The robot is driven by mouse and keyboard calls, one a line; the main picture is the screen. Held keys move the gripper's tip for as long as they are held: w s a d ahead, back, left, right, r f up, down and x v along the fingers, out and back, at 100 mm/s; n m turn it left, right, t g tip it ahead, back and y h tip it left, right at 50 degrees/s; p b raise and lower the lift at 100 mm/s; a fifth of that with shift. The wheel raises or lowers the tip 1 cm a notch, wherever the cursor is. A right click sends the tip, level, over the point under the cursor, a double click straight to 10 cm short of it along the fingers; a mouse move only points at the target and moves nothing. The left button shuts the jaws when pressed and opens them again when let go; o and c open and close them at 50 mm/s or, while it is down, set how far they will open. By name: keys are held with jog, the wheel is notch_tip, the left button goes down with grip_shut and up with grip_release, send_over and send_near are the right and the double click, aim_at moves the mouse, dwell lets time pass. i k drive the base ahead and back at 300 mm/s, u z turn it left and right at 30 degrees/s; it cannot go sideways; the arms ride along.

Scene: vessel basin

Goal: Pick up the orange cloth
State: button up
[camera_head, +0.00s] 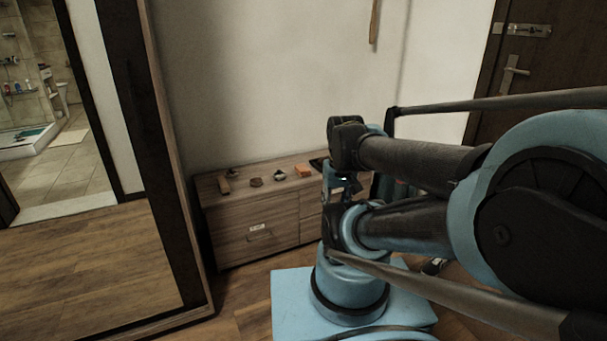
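A small orange item (303,170), which looks like the orange cloth, lies on top of the low wooden cabinet near its right part. It is too small to tell how it is folded. My arm reaches in from the right and ends close to the right side of the cabinet top, nearer to the camera. No gripper fingers can be made out, so I cannot see what they hold. The orange item is uncovered, just left of my arm.
The wooden cabinet (245,223) stands against the wall. Several small items, including a brown one (224,185), a round one (256,182) and a dark-and-white one (280,175), lie left of the orange item. A wood-framed mirror or opening (180,220) stands left. A dark door (540,60) is right.

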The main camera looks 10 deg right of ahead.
aim_at(302, 169)
jog(key=i, duration=1)
